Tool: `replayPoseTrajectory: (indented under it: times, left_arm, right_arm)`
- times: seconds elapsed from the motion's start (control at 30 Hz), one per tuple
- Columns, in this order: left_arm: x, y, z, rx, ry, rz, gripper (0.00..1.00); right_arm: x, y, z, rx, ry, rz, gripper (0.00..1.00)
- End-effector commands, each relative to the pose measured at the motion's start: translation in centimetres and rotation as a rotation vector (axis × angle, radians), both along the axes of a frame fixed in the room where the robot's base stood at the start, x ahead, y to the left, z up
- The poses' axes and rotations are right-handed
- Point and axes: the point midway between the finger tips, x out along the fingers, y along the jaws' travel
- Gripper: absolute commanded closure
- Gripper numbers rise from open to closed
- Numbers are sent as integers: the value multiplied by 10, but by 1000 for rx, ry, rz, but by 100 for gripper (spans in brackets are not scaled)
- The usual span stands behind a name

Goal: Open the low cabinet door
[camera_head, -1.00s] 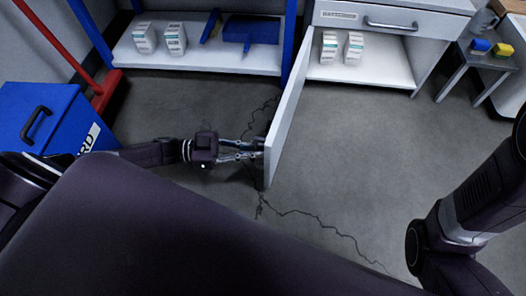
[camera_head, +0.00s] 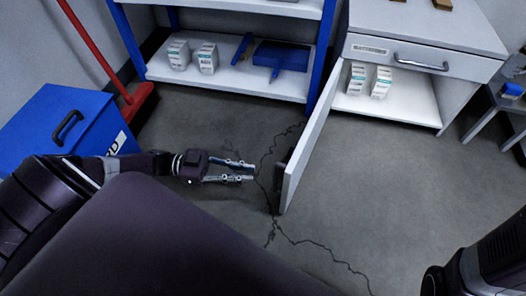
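The low cabinet (camera_head: 440,62) stands at the upper right, with a labelled drawer and silver handle above an open lower compartment. Its white door (camera_head: 308,140) is swung wide open and juts out toward me. Two white boxes, one of them here (camera_head: 356,78), stand on the compartment floor. My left gripper (camera_head: 254,172) is left of the door's free end, apart from it, with its two fingers spread and nothing between them. A dark handle (camera_head: 283,174) shows partly at the door's left side. My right arm shows at the lower right; its gripper is out of view.
A blue shelf unit (camera_head: 225,84) holding white boxes and a blue dustpan stands behind. A blue bin (camera_head: 62,122) and red broom (camera_head: 137,98) are at the left. A grey side table (camera_head: 505,103) is at the right. The cracked floor right of the door is clear.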

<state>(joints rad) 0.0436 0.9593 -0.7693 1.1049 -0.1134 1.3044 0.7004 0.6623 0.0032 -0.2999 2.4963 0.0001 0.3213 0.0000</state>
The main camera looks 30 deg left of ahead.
Motion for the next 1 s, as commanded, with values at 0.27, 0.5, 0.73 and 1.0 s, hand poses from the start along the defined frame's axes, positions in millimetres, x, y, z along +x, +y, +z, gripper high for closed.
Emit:
replayPoseTrajectory:
  times: [0.27,0.5,0.73,1.0]
  left_arm:
    - [-12,28,0,1,-1,1,84]
    - [-12,29,0,-1,-1,0,84]
    - [-12,28,0,0,-1,0,84]
    - [-13,28,0,0,0,0,84]
  right_arm:
    - [0,0,0,-1,-1,0,83]
    - [0,0,0,-1,-1,0,83]
    - [-1,0,0,-1,-1,0,83]
    - [0,0,0,0,0,0,83]
